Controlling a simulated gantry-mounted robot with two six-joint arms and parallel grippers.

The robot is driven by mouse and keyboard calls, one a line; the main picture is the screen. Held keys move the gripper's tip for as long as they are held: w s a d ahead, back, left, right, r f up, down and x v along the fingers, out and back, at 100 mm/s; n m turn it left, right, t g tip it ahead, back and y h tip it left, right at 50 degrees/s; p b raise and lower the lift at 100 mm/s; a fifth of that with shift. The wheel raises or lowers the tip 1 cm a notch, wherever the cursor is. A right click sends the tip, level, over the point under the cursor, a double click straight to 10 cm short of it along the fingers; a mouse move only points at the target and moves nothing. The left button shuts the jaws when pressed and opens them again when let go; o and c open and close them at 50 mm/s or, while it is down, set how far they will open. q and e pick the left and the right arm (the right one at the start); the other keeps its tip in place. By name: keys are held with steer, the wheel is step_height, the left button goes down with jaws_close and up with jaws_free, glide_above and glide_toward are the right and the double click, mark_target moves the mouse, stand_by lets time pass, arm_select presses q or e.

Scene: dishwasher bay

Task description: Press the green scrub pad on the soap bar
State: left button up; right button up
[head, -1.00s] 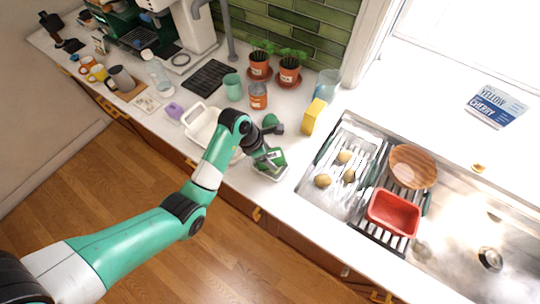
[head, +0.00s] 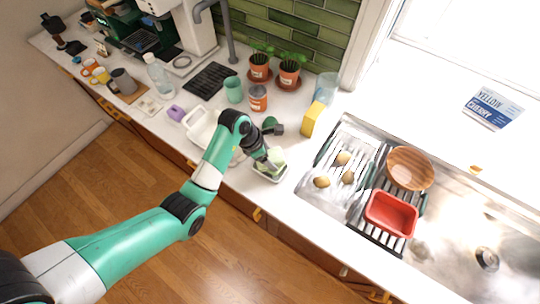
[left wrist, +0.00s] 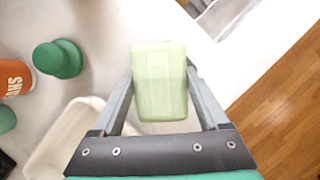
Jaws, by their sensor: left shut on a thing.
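The soap bar cannot be made out clearly; the pad and gripper cover most of the dish. Whether the pad touches the soap cannot be told. My right gripper is not in view.
A white tub (head: 199,128) stands left of my gripper. A green-knobbed item (head: 270,125) and a yellow box (head: 312,119) stand behind it. The sink to the right holds a rack, a wooden bowl (head: 410,167) and a red basin (head: 391,214).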

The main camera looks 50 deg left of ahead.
mark_target(276, 154)
arm_select(q)
steer(key=shift+r+p, duration=2.35)
steer(key=shift+r, duration=0.4)
step_height(276, 154, up, 16)
steer(key=p, duration=1.5)
steer(key=shift+f, duration=0.25)
